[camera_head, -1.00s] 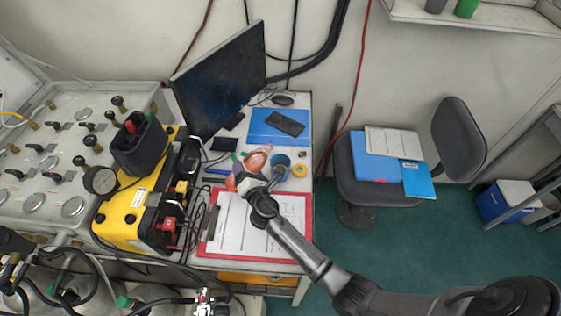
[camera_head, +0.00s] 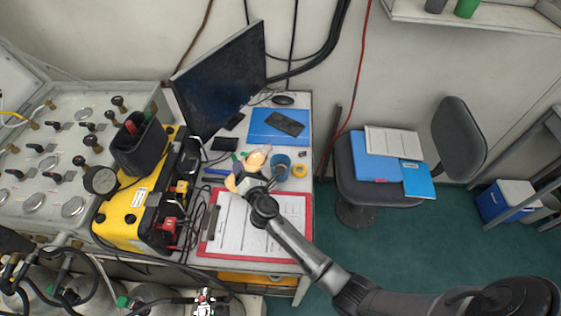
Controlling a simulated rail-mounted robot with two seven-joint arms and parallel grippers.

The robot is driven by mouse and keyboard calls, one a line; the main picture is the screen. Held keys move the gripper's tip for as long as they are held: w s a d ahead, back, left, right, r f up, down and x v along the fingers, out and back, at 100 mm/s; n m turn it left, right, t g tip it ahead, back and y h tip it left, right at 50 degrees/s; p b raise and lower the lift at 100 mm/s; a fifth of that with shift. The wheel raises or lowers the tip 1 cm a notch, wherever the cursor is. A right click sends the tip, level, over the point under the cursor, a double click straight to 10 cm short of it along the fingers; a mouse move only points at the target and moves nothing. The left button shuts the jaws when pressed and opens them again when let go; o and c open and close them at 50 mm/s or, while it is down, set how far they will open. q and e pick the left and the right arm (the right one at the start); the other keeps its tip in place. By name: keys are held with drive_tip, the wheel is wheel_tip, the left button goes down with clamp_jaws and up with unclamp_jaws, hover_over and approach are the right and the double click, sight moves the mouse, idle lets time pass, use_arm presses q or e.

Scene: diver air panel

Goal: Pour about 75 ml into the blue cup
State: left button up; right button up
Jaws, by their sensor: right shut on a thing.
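The blue cup (camera_head: 281,160) stands upright on the white table, behind the red-edged clipboard; its contents cannot be made out. My right gripper (camera_head: 250,181) is shut on a cream and yellow-orange container (camera_head: 257,160) just left of the cup. The gripper hides the container's middle, so its tilt and any flow of liquid cannot be told. Parts of the container show behind and left of the gripper. My left gripper is not in view.
A yellow tape roll (camera_head: 299,171) lies right of the cup. The red clipboard (camera_head: 307,220) lies in front. A blue folder with a phone (camera_head: 285,123) lies behind. A monitor (camera_head: 220,80) and yellow case (camera_head: 128,212) stand to the left.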

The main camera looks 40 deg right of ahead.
drive_tip(key=shift+r, duration=0.1)
drive_tip(key=shift+s+d+r+n+p, duration=0.1)
drive_tip(key=shift+d+r+n+p, duration=0.35)
drive_tip(key=shift+n+p, duration=0.45)
drive_tip(key=shift+r+n+p, duration=0.15)
drive_tip(key=shift+n+p, duration=0.2)
drive_tip(key=shift+n, duration=0.35)
drive_tip(key=shift+n+h+p, duration=0.3)
drive_tip(key=shift+n+p, duration=0.05)
drive_tip(key=shift+n, duration=0.35)
drive_tip(key=shift+n+p, duration=0.4)
drive_tip(key=shift+n, duration=0.8)
drive_tip(key=shift+d+f+n+t, duration=0.25)
drive_tip(key=shift+f+n, duration=0.2)
drive_tip(key=shift+n, duration=0.55)
drive_tip(key=shift+f, duration=0.1)
